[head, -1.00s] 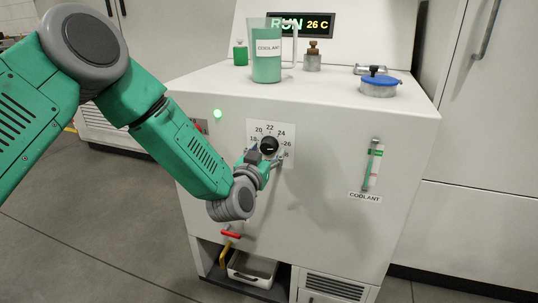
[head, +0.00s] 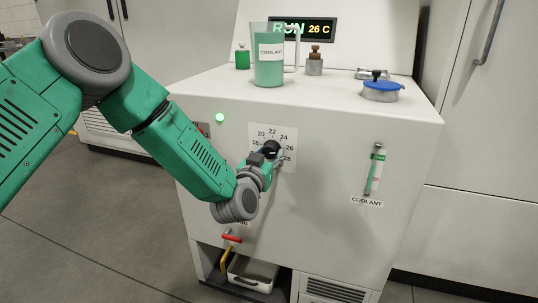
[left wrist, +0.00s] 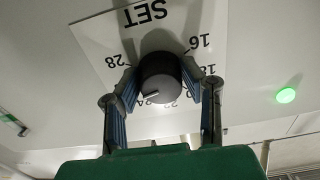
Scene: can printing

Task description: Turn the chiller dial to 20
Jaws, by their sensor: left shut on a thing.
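The black chiller dial (head: 271,147) sits on a white scale plate (head: 287,133) on the cabinet front. It also shows in the left wrist view (left wrist: 160,76), where the scale appears upside down. Its white pointer line points towards the 24 to 26 side; the 26 mark is hidden by a finger. My left gripper (head: 273,156) is at the dial, its two fingers on opposite sides of the knob and shut on it. In the left wrist view the fingers (left wrist: 160,84) flank the knob. The display (head: 305,29) reads RUN 26 C. My right gripper is not in view.
On the cabinet top stand a coolant jug (head: 269,72), a green bottle (head: 242,57), a brown-capped bottle (head: 314,62) and a blue-lidded filler (head: 381,88). A coolant gauge (head: 375,172) is at right. A red-handled valve (head: 232,238) and tray (head: 252,271) are below.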

